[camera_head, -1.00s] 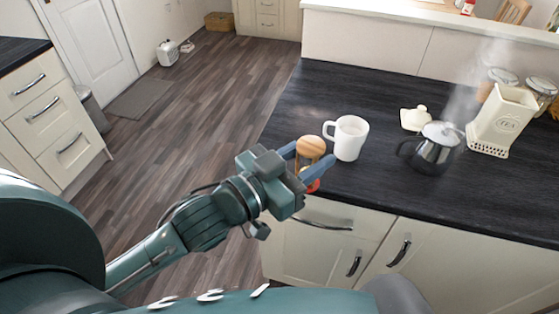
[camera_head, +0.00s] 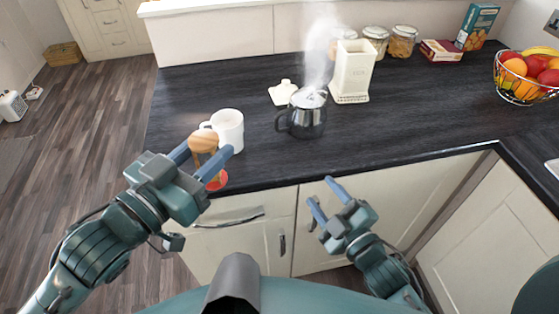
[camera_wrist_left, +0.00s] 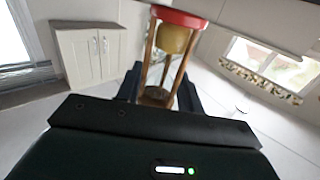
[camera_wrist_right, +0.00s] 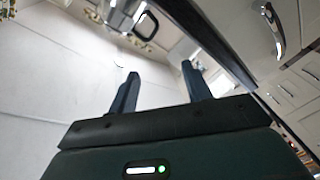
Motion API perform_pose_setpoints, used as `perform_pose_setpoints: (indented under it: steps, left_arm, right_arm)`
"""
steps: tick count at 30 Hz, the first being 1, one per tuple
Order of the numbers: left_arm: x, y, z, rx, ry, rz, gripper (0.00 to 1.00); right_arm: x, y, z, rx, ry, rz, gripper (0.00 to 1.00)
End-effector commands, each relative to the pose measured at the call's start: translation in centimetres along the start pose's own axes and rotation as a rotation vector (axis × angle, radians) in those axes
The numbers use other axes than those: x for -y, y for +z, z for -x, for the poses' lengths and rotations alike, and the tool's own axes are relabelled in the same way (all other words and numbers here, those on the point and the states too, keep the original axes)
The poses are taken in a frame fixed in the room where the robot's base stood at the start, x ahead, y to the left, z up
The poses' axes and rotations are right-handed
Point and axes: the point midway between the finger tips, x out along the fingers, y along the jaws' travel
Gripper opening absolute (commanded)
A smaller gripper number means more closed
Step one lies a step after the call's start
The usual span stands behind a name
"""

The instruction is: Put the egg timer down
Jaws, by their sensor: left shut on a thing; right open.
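The egg timer is a sand glass in a wooden frame, with a round wooden end (camera_head: 204,142) and a red end (camera_head: 217,181). My left gripper (camera_head: 210,148) is shut on it at the counter's front edge, just in front of the white mug. In the left wrist view the egg timer (camera_wrist_left: 172,45) stands between the fingers, its red end at the top of the picture. I cannot tell whether it touches the counter. My right gripper (camera_head: 321,191) is open and empty, in front of the cupboard doors; its fingers (camera_wrist_right: 160,88) show apart in the right wrist view.
The dark counter (camera_head: 400,125) has free room at centre and right. A white mug (camera_head: 228,128) is close behind the egg timer. A steaming metal teapot (camera_head: 305,118), a small white lid (camera_head: 283,92), a cream tea canister (camera_head: 352,72), jars (camera_head: 402,42) and a fruit bowl (camera_head: 528,77) stand further back.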

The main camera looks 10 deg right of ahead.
Motion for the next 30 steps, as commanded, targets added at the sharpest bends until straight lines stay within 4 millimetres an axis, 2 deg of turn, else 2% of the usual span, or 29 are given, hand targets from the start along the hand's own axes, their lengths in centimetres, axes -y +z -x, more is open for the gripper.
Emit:
perform_pose_setpoints:
  steps: [1,4,6,9,12,15,18,21,26,30]
  left_arm:
    - [0.0,0.0,0.0,-0.001,0.0,0.0,0.14]
    - [0.0,0.0,0.0,-0.001,0.0,0.0,0.14]
    - [0.0,0.0,0.0,-0.001,0.0,0.0,0.14]
    - [0.0,0.0,0.0,-0.001,0.0,0.0,0.14]
    - [0.0,0.0,0.0,-0.001,0.0,0.0,0.14]
    - [0.0,0.0,0.0,-0.001,0.0,0.0,0.14]
    - [0.0,0.0,0.0,-0.001,0.0,0.0,0.14]
    - [0.0,0.0,0.0,-0.001,0.0,0.0,0.14]
    - [0.0,0.0,0.0,-0.001,0.0,0.0,0.14]
    - [0.0,0.0,0.0,-0.001,0.0,0.0,0.14]
  right_arm:
    - [-2.1,-2.1,-1.2,-0.103,0.047,0.156,0.49]
    - [-5.3,-7.1,-2.4,-0.327,0.155,0.517,0.49]
    - [-6.8,-10.9,-2.6,-0.502,0.248,0.814,0.49]
    - [-7.3,-15.0,-2.0,-0.735,0.375,1.225,0.49]
    - [-6.8,-17.1,-1.2,-0.923,0.477,1.558,0.49]
    - [-6.1,-17.6,-0.6,-1.062,0.544,1.797,0.49]
    - [-5.7,-17.6,-0.2,-1.149,0.581,1.941,0.49]
    - [-5.3,-17.6,-0.2,-1.189,0.597,2.005,0.49]
    - [-4.3,-18.8,-1.0,-1.196,0.603,2.017,0.49]
    - [-2.9,-20.6,-2.2,-1.194,0.603,2.012,0.49]
